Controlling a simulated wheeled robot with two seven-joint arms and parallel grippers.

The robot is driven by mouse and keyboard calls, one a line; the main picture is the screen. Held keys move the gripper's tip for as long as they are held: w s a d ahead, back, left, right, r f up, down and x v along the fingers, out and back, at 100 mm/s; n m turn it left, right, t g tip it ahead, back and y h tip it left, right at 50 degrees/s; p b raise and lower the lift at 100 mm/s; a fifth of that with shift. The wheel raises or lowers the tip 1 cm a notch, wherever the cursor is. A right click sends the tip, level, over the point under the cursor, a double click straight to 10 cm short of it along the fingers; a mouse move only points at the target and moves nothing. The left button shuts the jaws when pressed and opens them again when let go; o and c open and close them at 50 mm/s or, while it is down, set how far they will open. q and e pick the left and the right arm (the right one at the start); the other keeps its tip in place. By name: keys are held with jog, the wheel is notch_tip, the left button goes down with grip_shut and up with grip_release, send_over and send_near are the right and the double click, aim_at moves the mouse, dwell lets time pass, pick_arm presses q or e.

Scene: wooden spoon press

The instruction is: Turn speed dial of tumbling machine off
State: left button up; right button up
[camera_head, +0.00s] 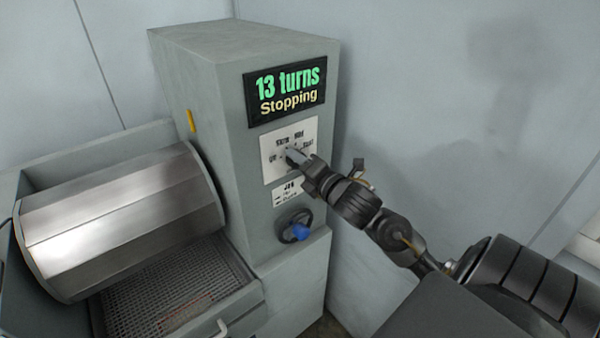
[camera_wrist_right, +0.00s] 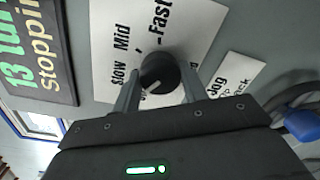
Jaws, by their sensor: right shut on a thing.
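The tumbling machine (camera_head: 200,75) is a grey cabinet with a display (camera_head: 286,91) reading "13 turns" and "Stopping". Below the display, a white plate carries the dark round speed dial (camera_wrist_right: 160,72). My right gripper (camera_head: 296,158) is shut on the dial, with one finger on each side of it in the right wrist view (camera_wrist_right: 158,92). "Slow", "Mid" and "Fast" are legible around the dial; another label beside the left finger is mostly hidden. The dial's white mark points down-left in that view, towards the hidden label. My left gripper is not in view.
A metal drum (camera_head: 120,222) lies left of the cabinet above a mesh tray (camera_head: 175,290). A small jog label (camera_head: 289,190) and a handwheel with a blue knob (camera_head: 301,232) sit below the dial. The wall to the right is clear.

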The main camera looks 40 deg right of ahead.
jog(key=shift+f+n+b, duration=0.15)
jog(key=shift+n+b, duration=1.75)
jog(key=o, duration=1)
jog(key=s+p, duration=1)
jog(key=shift+s+a+r+p, duration=0.2)
jog(key=shift+s+a+p, duration=0.15)
jog(key=shift+s, duration=0.05)
